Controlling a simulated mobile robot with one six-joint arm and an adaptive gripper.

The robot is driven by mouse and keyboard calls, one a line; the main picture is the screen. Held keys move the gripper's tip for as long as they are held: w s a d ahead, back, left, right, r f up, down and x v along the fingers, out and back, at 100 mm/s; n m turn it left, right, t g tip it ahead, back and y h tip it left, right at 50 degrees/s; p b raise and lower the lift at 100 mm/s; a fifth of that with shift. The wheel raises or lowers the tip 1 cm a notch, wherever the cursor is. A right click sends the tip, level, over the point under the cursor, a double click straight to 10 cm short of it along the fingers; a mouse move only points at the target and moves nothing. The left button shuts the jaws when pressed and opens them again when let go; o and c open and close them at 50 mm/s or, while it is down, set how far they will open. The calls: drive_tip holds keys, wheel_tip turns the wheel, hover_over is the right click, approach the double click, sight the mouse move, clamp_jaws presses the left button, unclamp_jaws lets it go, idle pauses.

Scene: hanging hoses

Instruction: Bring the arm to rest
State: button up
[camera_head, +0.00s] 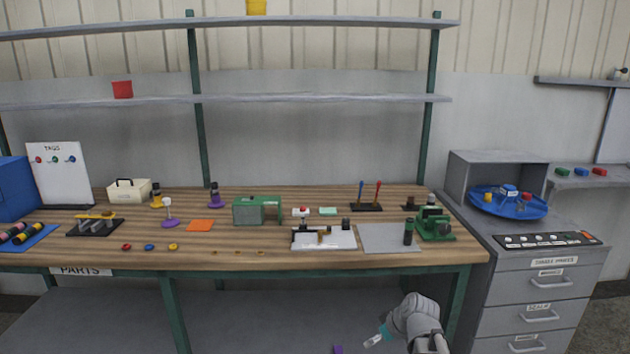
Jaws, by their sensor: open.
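My gripper (376,338) shows at the bottom, right of the middle, in front of the workbench (120,258) and lower in the picture than its front edge. It is small here, pale with a teal band, and points down and to the left. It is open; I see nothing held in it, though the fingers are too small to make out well. The grey arm links (418,315) behind it are bent, and the lower arm is cut off by the frame's bottom edge.
Green posts carry shelves (320,98) above the bench. Many small items stand on the bench, with a green machine (434,222) near its right end. A grey drawer cabinet (540,290) stands at right. A small purple thing (337,349) shows at the bottom.

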drive_tip(key=s+f+m+g+h+p, duration=0.15)
drive_tip(key=s+m+g+h, duration=0.25)
drive_tip(key=s+m, duration=0.5)
wheel_tip(320, 180, up, 21)
drive_tip(key=s+n+p, duration=0.2)
drive_tip(key=p, duration=1.8)
drive_tip(key=shift+p, duration=0.3)
